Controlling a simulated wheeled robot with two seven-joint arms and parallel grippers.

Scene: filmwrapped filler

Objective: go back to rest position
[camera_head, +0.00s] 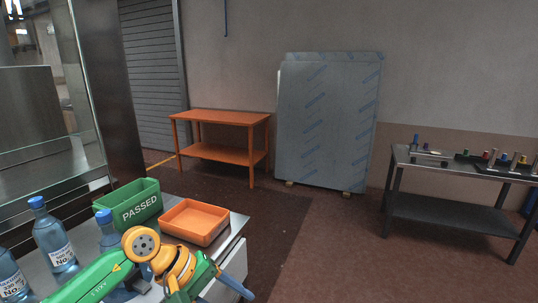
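My green and orange arm comes in at the bottom left, in front of the counter. Blue parts at its end, which may be my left gripper (205,284), show near the counter's right edge. They are partly cut off by the bottom of the view, so I cannot tell whether it is open or shut. No held thing is visible there. My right arm and gripper are not in view.
Blue-capped bottles (56,242), a green PASSED bin (140,203) and an empty orange tray (194,222) stand on the counter. Beyond are an orange table (222,117), a film-wrapped panel (327,122) and a dark workbench (455,212). The floor at centre right is clear.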

